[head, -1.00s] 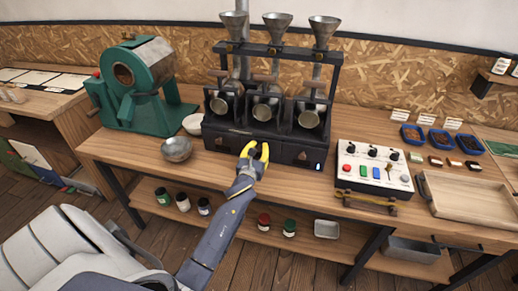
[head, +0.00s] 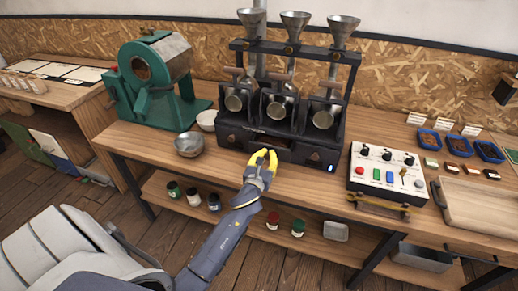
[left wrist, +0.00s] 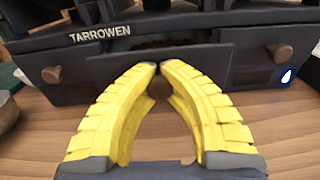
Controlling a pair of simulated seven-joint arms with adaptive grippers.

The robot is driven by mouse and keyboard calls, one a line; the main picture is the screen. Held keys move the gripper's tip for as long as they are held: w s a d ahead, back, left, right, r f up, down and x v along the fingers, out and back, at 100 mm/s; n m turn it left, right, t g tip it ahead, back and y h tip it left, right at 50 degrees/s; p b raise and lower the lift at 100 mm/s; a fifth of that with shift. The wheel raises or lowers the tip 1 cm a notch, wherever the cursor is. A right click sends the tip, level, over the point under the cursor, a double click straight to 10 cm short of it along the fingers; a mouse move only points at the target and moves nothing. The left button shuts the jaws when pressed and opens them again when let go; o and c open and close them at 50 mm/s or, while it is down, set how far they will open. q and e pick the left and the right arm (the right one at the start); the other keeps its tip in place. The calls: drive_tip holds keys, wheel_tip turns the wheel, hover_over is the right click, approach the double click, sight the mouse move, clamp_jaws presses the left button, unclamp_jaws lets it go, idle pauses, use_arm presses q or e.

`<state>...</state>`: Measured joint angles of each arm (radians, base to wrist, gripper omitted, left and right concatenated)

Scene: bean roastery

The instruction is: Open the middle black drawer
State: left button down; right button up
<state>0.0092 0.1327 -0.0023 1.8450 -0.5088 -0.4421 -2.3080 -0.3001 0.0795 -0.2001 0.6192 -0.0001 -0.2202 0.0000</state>
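The middle black drawer (head: 289,154) is in the base of the black three-funnel stand (head: 231,133). It stands partly pulled out, with a dark gap above its front; the front also shows in the left wrist view (left wrist: 205,70). My left gripper (head: 265,153) is in front of it, with yellow fingers. In the left wrist view, the fingers (left wrist: 159,68) close around the drawer's round brown knob (left wrist: 158,88), their tips nearly meeting behind it. The drawers on either side, with brown knobs (left wrist: 51,75) and (left wrist: 280,53), look shut. My right gripper is not in view.
A metal bowl (head: 188,145) stands left of the gripper, by the green roaster (head: 150,85). A control box (head: 388,173) stands right of the stand. The wooden tabletop in front of the drawers is clear. Jars and a metal tin (head: 336,231) are on the shelf below.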

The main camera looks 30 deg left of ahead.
use_arm(q)
drive_tip(key=v, duration=0.7)
drive_tip(key=shift+s+r, duration=0.25)
drive_tip(key=shift+r, duration=0.1)
drive_tip(key=c, duration=1.7)
unclamp_jaws()
drive_tip(key=shift+s, duration=0.1)
drive_tip(key=o, duration=0.5)
drive_tip(key=shift+f, duration=0.2)
drive_tip(key=shift+s, duration=0.1)
drive_tip(key=v, duration=1.1)
drive_tip(key=shift+s+d+r, duration=0.1)
drive_tip(key=shift+s+d, duration=0.05)
drive_tip(key=shift+s, duration=0.2)
